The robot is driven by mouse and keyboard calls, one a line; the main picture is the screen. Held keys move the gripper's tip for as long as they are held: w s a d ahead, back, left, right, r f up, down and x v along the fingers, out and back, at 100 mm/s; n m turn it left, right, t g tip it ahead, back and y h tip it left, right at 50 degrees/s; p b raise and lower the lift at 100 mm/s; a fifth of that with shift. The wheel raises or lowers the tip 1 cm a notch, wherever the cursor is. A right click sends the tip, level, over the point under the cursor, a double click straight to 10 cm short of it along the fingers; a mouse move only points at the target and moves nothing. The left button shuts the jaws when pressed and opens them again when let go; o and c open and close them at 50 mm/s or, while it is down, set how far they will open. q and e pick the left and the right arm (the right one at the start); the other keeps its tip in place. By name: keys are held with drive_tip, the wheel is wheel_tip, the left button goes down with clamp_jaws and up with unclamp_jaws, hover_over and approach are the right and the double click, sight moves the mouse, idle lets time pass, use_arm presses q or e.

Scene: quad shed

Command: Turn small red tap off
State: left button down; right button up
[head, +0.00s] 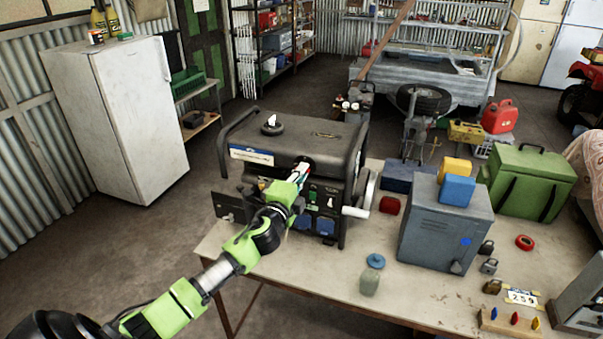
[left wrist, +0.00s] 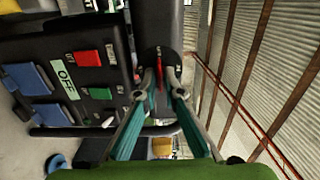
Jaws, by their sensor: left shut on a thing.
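The black generator (head: 305,140) stands on the table, with its control panel facing the table's front. My left gripper (head: 302,172) reaches in from the left to the upper part of this panel. In the left wrist view the fingers of my left gripper (left wrist: 162,88) are closed around the small red tap (left wrist: 170,77), just below a dark rounded part of the generator. Only a sliver of red shows between the fingertips, so the tap's exact angle cannot be told. In the head view the gripper hides the tap. My right gripper is not in view.
A crank handle (head: 355,212) sticks out at the right. A grey metal box (head: 440,235) stands further right on the table (head: 330,275).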

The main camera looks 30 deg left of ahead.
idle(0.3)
use_arm(q)
drive_tip(key=c, duration=2.2)
unclamp_jaws()
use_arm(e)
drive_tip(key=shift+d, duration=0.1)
use_arm(q)
drive_tip(key=v, duration=1.2)
drive_tip(key=shift+d, duration=0.1)
